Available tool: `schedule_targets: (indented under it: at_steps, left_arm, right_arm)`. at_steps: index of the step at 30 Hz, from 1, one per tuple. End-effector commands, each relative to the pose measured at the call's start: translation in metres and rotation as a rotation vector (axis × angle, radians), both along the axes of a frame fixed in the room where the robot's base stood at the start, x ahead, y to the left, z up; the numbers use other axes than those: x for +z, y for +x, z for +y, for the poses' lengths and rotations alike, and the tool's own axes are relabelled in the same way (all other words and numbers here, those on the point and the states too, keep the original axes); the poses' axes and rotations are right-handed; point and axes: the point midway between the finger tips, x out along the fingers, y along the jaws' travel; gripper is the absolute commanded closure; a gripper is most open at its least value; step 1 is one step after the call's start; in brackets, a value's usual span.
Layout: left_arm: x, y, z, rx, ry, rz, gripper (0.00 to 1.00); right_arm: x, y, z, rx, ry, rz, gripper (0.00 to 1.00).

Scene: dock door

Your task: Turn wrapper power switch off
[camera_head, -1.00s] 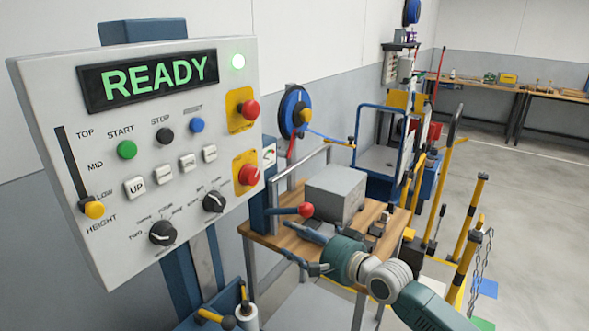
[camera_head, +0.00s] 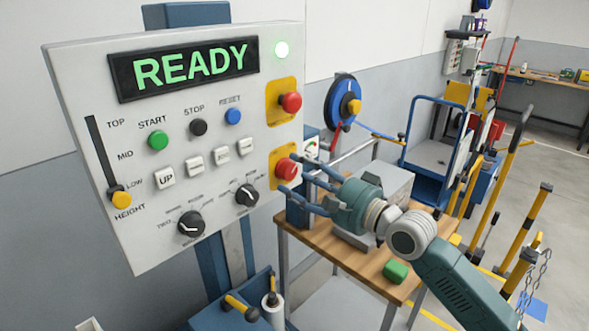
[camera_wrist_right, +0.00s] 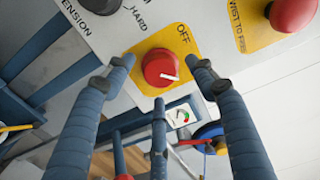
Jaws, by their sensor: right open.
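The wrapper control panel (camera_head: 90,75) stands at the left with its display reading READY. On its lower right is a red rotary switch (camera_head: 286,169) on a yellow plate. In the right wrist view this red knob (camera_wrist_right: 160,67) has a white pointer mark and "OFF" lettering at its upper right. My right gripper (camera_head: 297,189) is open, just in front of and below the knob. In the wrist view its fingers (camera_wrist_right: 161,82) spread to the left, right and below the knob, with nothing held; contact cannot be told. My left gripper is not in view.
A second red button (camera_head: 291,103) on a yellow plate sits above the switch. Black dials (camera_head: 247,195) are to its left. A wooden-topped table (camera_head: 320,253) with a grey box (camera_head: 385,185) and a green object (camera_head: 395,271) stands below my right arm.

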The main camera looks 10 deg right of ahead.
Motion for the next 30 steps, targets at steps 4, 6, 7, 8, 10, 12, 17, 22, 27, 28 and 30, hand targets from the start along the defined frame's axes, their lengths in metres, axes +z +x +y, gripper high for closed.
schedule_targets:
  at_steps: [4,6,7,8,10,12,17,22,27,28,30]
  left_arm:
    - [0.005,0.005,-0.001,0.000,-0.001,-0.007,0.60]
    - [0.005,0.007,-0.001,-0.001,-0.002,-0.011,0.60]
    - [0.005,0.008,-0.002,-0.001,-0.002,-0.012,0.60]
    - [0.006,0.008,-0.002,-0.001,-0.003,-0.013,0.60]
    - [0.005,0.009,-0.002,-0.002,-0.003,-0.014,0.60]
    - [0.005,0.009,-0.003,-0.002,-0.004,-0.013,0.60]
    - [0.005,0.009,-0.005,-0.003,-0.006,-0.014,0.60]
    - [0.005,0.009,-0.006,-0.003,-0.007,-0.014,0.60]
    - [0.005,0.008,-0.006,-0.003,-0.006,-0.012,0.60]
    - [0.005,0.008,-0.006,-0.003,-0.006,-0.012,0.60]
    - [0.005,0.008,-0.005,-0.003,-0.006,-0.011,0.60]
  right_arm:
    - [0.001,0.013,0.008,0.000,0.000,0.000,0.44]
    - [0.000,0.015,0.010,-0.001,-0.001,-0.001,0.44]
    - [0.000,0.016,0.010,0.000,-0.001,-0.001,0.44]
    - [0.000,0.016,0.011,0.000,-0.001,-0.001,0.44]
    - [0.000,0.017,0.011,0.000,-0.001,-0.001,0.44]
    - [-0.001,0.017,0.011,0.000,-0.001,-0.001,0.44]
    - [-0.001,0.016,0.011,-0.001,-0.001,-0.001,0.58]
    - [-0.001,0.016,0.010,-0.001,-0.001,0.000,0.89]
    - [-0.001,0.016,0.010,-0.001,-0.006,-0.002,0.89]
    - [-0.001,0.016,0.010,-0.001,-0.008,-0.004,0.89]
    - [-0.001,0.016,0.010,-0.001,-0.019,-0.011,0.89]
